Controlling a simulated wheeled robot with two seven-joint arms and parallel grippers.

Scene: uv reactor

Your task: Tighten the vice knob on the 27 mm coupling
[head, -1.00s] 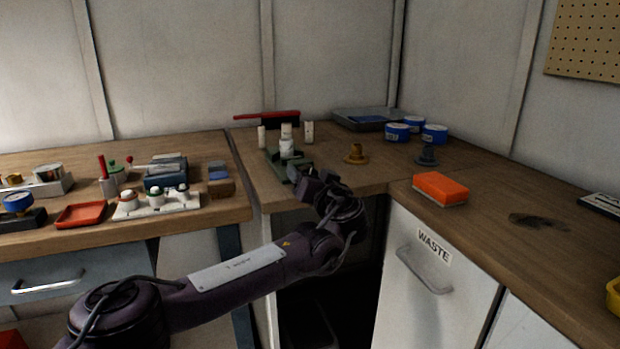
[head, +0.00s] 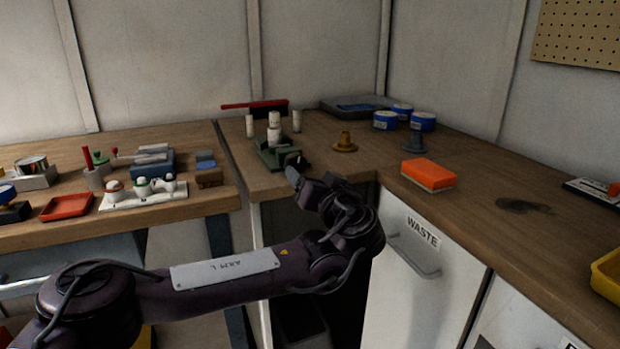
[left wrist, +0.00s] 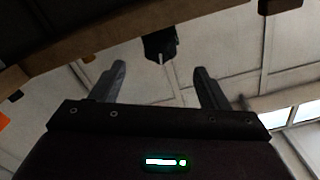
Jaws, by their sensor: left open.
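A green vice (head: 268,154) stands near the front edge of the corner bench, with a white cylindrical coupling (head: 274,137) upright in it. The vice knob cannot be made out clearly; a small dark part (head: 300,162) shows at the vice's front right. My left gripper (head: 312,182) is open and empty, in front of the vice and just off the bench edge. In the left wrist view, which looks upside down, the two fingers (left wrist: 160,85) are spread, with a dark block, probably the vice (left wrist: 160,42), ahead between them and apart from them. My right gripper is not in view.
White cylinders (head: 250,126) stand beside and behind the vice. A brass flanged part (head: 345,142), blue-labelled tins (head: 385,120) and an orange sponge-like block (head: 428,174) lie to the right. A red-handled brush (head: 262,107) is behind. The left bench (head: 100,219) holds several tools.

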